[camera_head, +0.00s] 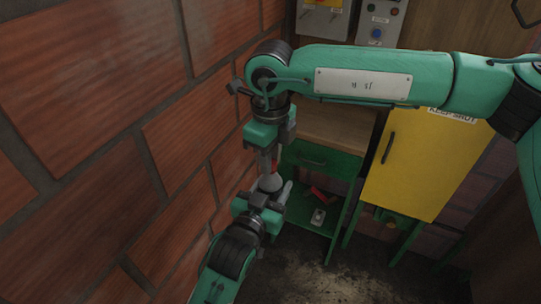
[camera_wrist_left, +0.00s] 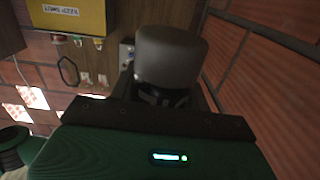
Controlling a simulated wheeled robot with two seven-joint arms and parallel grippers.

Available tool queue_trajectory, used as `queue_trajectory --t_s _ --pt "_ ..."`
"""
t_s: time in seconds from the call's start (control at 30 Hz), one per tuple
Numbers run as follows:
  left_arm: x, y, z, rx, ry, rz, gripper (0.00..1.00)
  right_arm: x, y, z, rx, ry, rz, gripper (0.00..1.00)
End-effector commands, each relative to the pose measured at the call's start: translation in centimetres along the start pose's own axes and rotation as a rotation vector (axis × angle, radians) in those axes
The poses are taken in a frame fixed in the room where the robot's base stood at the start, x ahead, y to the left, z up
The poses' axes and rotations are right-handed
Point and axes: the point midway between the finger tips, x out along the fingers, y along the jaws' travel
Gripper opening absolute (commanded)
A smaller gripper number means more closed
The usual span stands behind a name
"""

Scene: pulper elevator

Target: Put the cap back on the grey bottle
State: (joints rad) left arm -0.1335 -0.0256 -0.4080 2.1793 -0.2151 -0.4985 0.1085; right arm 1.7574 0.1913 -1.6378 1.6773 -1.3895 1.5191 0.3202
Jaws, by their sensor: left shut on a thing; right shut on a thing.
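The grey bottle (camera_head: 270,183) is held upright in my left gripper (camera_head: 264,198), which is shut on it. In the left wrist view the bottle (camera_wrist_left: 171,55) shows as a grey cylinder beyond the dark finger mount. My right gripper (camera_head: 269,163) points down from above, close over the bottle's top. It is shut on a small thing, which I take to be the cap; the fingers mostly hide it. A bit of red shows beside these fingers. I cannot tell whether the cap touches the bottle's neck.
A brick wall (camera_head: 110,150) stands close on the left. Behind the grippers is a green bench with a drawer and low shelf (camera_head: 312,218), holding a red thing (camera_head: 322,195) and a small grey thing (camera_head: 318,216). A yellow cabinet (camera_head: 425,165) stands to the right.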

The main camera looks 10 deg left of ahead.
Motion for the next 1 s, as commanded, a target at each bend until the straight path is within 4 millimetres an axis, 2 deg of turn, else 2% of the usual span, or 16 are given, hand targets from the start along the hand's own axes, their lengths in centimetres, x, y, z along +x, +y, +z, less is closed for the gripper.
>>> queue_trajectory --t_s 0.07,0.1,0.2,0.53,0.83,1.0 --pt "0.0 0.1 -0.1 0.001 0.002 0.002 0.0 -0.1 -0.1 0.1 -0.001 -0.003 -0.001 0.0" --pt "0.0 0.1 -0.1 0.001 0.002 0.002 0.0 -0.1 -0.1 0.1 -0.001 -0.003 -0.001 0.27" --pt "0.0 0.1 -0.1 0.0 0.002 0.002 0.0 -0.1 -0.1 0.1 -0.002 -0.003 -0.001 0.45" --pt "0.0 0.0 -0.1 0.0 0.002 0.001 0.0 -0.3 0.0 0.0 -0.004 -0.002 -0.001 0.45" --pt "0.0 0.0 -0.1 0.0 0.002 0.001 0.0 -3.8 -0.1 0.1 -0.005 -0.003 -0.002 0.45" --pt "0.0 0.0 -0.1 0.0 0.002 0.001 0.0 -4.6 0.0 0.0 -0.006 -0.001 0.0 0.45"
